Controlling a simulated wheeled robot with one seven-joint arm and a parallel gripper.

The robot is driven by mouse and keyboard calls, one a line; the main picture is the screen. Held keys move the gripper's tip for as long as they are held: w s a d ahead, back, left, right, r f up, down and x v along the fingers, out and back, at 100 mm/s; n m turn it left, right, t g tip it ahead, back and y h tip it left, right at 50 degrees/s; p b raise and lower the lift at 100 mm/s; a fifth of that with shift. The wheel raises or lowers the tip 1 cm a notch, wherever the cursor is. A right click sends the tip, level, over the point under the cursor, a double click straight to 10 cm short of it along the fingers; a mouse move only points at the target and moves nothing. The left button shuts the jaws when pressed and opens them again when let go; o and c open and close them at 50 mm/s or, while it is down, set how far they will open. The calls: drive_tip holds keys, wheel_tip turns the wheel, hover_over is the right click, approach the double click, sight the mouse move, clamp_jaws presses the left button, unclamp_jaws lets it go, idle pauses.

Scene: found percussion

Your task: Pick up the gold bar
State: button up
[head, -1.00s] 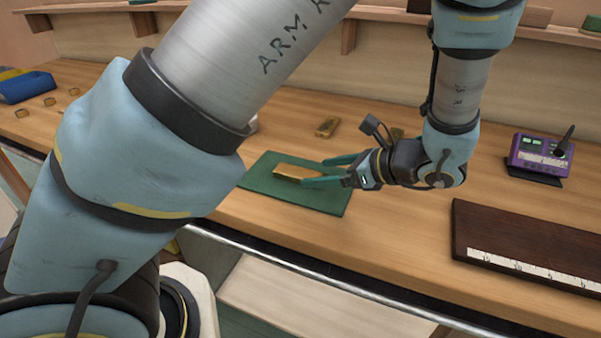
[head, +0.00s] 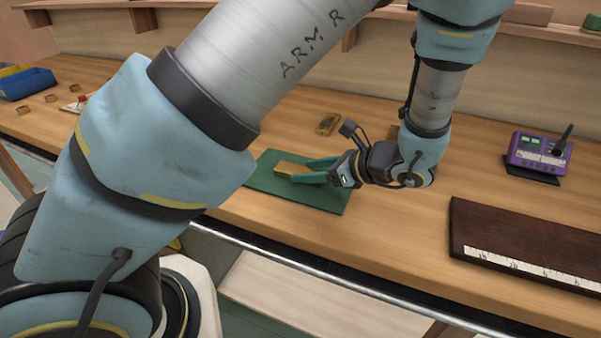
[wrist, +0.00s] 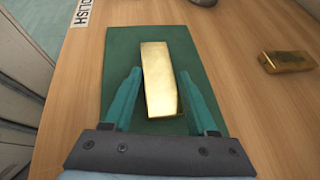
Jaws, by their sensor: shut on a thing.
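A gold bar (head: 286,168) lies at the green mat (head: 325,203) on the bench. In the wrist view the same gold bar (wrist: 160,75) is long and shiny, with its length running away from me over the mat (wrist: 120,48). My gripper (wrist: 160,84) has one teal finger on each side of the bar's near half and is shut on it. In the head view my gripper (head: 301,171) reaches the bar from the right, low over the mat, and hides its right part. I cannot tell whether the bar is clear of the mat.
Another gold bar (head: 327,124) lies behind the mat; it also shows right of the mat in the wrist view (wrist: 288,61). A dark board with a white scale (head: 520,245) and a purple device (head: 540,152) stand to the right. A blue bin (head: 27,84) is far left.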

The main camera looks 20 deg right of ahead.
clamp_jaws()
idle(0.6)
